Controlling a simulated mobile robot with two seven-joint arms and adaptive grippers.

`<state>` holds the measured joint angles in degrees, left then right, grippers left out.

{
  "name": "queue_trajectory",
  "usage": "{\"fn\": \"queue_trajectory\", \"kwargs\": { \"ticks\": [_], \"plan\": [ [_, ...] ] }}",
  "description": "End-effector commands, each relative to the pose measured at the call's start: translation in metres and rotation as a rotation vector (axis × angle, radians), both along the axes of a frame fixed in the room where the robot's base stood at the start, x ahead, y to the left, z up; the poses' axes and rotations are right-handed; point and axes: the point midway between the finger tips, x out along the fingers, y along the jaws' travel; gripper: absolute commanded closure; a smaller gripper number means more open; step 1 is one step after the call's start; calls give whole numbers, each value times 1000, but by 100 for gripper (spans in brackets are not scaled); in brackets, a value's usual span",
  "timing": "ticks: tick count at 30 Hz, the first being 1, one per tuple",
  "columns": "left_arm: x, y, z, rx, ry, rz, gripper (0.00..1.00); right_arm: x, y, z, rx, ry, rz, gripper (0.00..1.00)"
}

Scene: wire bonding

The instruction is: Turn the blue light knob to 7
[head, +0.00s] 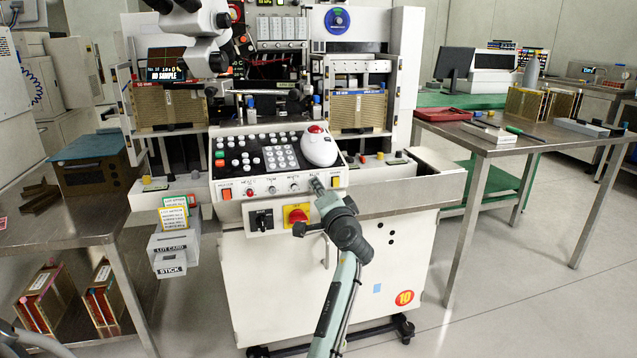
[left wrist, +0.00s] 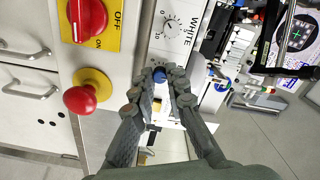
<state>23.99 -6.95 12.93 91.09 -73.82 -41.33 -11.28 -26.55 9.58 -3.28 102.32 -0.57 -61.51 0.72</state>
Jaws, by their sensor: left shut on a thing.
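The blue light knob (left wrist: 158,77) sits between my left gripper's fingertips (left wrist: 158,85) in the left wrist view. In the head view my left gripper (head: 318,186) reaches the lower right of the machine's control panel (head: 222,172) and hides the knob. The white light knob (left wrist: 171,23), with a numbered scale and the label WHITE, is beside it in the wrist view. My right gripper is not in view.
A red emergency button (left wrist: 80,99) on a yellow base and a red rotary switch (left wrist: 89,19) on a yellow plate are near the fingers. A trackball (head: 319,148) is above the knob row. The floor to the right (head: 500,310) is clear.

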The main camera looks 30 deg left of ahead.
Motion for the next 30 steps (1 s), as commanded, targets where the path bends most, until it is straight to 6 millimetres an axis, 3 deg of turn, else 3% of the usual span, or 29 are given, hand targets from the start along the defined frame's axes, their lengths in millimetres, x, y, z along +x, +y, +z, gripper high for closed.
{"fn": "queue_trajectory", "kwargs": {
  "ticks": [6,12,30],
  "plan": [
    [0,0,0,135,160,1,100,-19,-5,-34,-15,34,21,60],
    [0,0,0,258,303,0,100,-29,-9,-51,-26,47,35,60],
    [0,0,-1,582,683,0,100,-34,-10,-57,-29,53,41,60]
  ]
}}
